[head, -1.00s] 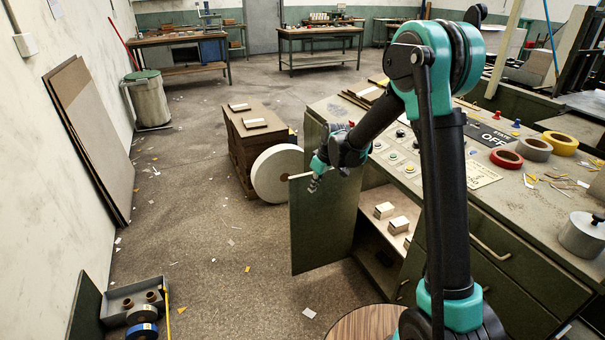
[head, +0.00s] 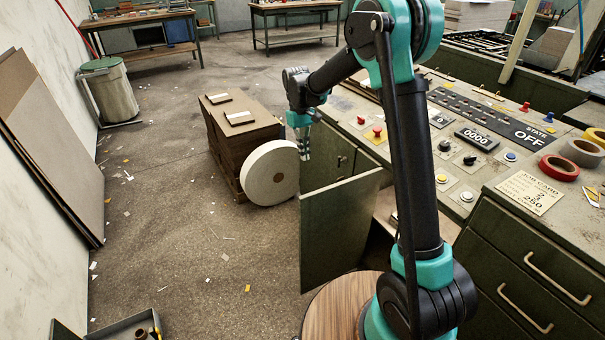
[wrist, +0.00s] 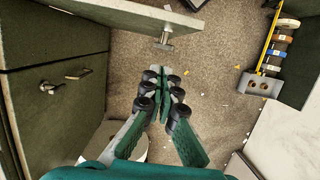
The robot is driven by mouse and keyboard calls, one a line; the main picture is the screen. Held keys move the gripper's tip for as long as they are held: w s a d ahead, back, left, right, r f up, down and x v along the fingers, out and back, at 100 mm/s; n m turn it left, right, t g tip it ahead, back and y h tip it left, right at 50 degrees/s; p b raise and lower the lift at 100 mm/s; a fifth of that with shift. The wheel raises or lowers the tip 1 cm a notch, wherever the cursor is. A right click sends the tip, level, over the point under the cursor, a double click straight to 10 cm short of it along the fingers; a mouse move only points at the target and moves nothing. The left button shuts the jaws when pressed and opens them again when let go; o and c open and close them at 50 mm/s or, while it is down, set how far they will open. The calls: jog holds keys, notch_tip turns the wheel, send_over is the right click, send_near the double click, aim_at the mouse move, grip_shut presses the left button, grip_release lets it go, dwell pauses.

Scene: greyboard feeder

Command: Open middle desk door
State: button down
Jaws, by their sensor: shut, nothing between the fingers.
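The green desk door (head: 335,240) stands swung open, sticking out from the desk front. In the wrist view the door (wrist: 75,38) crosses the top left, with a metal handle (wrist: 163,42) near its free end. My gripper (head: 304,155) hangs pointing down by the door's upper left corner, apart from the handle. In the wrist view my gripper (wrist: 165,92) has its fingers together, with nothing between them. The compartment behind the door is mostly hidden by the door and my arm.
Another green door (wrist: 48,100) with a handle is closed beside it. A white roll (head: 270,173) leans by a stack of brown board (head: 240,130). Drawers (head: 540,270) with bar handles are at right. The floor left of the door is mostly clear.

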jog(key=s+d+f, duration=0.3)
jog(key=s+f, duration=0.2)
jog(key=f, duration=0.4)
jog(key=shift+f, duration=0.2)
dwell(0.3)
